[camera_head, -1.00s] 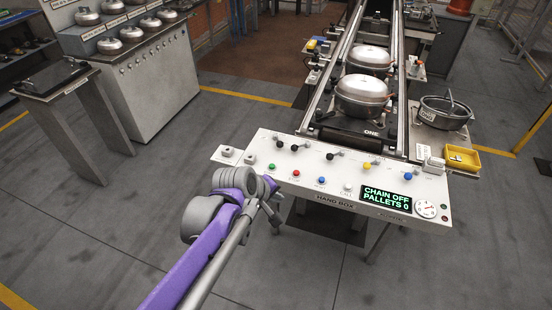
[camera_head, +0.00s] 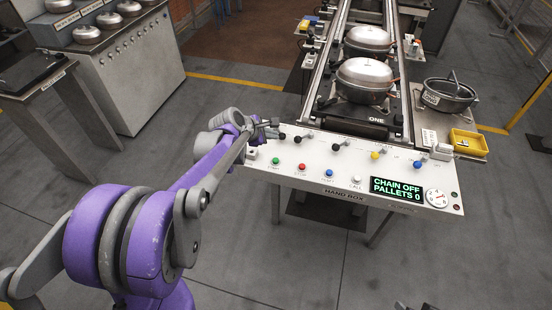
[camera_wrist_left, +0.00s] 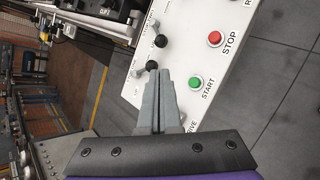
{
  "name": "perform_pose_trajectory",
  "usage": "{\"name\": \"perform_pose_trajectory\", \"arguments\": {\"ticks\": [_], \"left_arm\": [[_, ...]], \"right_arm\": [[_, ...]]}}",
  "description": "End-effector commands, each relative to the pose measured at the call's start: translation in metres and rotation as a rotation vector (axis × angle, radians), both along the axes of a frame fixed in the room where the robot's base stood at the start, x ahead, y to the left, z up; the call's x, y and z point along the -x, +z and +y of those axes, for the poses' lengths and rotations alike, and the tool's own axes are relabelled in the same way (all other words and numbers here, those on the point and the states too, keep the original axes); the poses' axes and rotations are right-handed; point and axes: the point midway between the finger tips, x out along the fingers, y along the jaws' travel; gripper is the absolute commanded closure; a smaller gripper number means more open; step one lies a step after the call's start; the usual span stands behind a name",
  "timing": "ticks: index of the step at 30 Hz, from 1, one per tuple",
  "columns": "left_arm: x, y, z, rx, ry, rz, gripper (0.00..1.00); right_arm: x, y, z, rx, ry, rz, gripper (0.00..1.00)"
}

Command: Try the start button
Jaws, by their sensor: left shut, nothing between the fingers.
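The green start button (camera_head: 276,160) is at the left of the white hand box panel (camera_head: 330,197). In the left wrist view the green button (camera_wrist_left: 194,83) has the label START beside it. My left gripper (camera_head: 272,128) is over the panel's upper left corner, just above the green button in the picture. In the wrist view its fingers (camera_wrist_left: 155,75) are together and empty, beside the button and near a black knob (camera_wrist_left: 152,65); whether they touch the panel I cannot tell. The display (camera_head: 397,190) reads CHAIN OFF, PALLETS 0. A small dark part at the bottom edge may be my right gripper (camera_head: 416,307).
A red stop button (camera_head: 302,167), blue and white buttons and black levers share the panel. Behind it, silver compressors (camera_head: 366,78) sit on the conveyor. A yellow tray (camera_head: 467,141) is at right. Open floor lies in front.

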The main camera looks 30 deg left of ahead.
Motion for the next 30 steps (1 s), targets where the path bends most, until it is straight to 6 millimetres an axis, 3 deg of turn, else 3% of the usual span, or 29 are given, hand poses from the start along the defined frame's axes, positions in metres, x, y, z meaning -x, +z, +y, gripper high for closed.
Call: {"name": "perform_pose_trajectory", "arguments": {"ticks": [11,24,30], "left_arm": [[0.001,-0.011,0.000,-0.002,-0.002,0.001,1.00],[0.001,-0.070,0.000,-0.003,-0.003,0.002,1.00],[0.001,-0.087,0.000,-0.003,-0.003,0.001,1.00]], "right_arm": [[0.002,-0.008,0.000,0.000,0.000,0.004,0.50],[0.010,-0.052,0.000,0.000,0.000,0.021,0.50],[0.012,-0.065,0.000,0.000,0.000,0.025,0.50]]}}
